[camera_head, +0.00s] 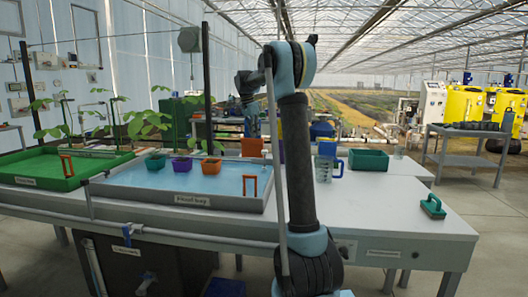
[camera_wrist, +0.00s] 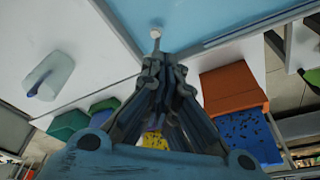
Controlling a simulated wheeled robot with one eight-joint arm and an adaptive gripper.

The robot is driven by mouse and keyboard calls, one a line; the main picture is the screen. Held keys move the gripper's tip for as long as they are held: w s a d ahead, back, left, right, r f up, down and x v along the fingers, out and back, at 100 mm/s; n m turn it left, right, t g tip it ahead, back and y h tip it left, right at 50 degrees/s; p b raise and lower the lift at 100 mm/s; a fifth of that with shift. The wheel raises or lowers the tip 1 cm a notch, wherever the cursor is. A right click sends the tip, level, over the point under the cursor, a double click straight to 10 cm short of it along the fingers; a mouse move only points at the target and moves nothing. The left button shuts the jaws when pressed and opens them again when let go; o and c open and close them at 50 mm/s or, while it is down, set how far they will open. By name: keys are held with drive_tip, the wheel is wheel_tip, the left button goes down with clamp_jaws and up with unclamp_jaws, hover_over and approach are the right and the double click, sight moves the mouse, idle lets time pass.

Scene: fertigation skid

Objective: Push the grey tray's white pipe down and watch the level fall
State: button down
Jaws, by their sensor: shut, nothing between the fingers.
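The grey tray (camera_head: 130,191) holds blue water and sits in the middle of the bench in the head view. Its water also shows at the top of the wrist view, beside the grey tray's rim (camera_wrist: 185,48). A white pipe (camera_wrist: 156,33) with a round top shows in the wrist view, just beyond my fingertips. I cannot tell whether they touch. I cannot make out the pipe in the head view. My gripper (camera_wrist: 157,64) is shut and empty. In the head view my gripper (camera_head: 249,122) is small, over the tray's far right part, partly hidden by my arm.
Several plant pots stand in the water. An orange handle (camera_head: 250,184) stands near the tray's front right. A green tray (camera_head: 40,168) lies left. A jug (camera_head: 325,166), a green bin (camera_head: 369,160) and a green brush (camera_head: 432,207) stand right. The bench's right part is mostly clear.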

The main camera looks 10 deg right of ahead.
drive_tip(key=shift+v, duration=1.45)
drive_tip(key=s+d+f+n, duration=0.2)
drive_tip(key=s, duration=0.8)
drive_tip(key=s+d+f+n+y, duration=0.1)
drive_tip(key=s+f+n, duration=0.1)
drive_tip(key=s, duration=0.8)
drive_tip(key=s+d+f+n, duration=0.2)
drive_tip(key=s, duration=0.8)
drive_tip(key=s+f+n+y, duration=0.1)
drive_tip(key=s+f+n, duration=0.5)
drive_tip(key=s+f, duration=1.6)
drive_tip(key=shift+s+t, duration=0.4)
drive_tip(key=shift+s, duration=0.55)
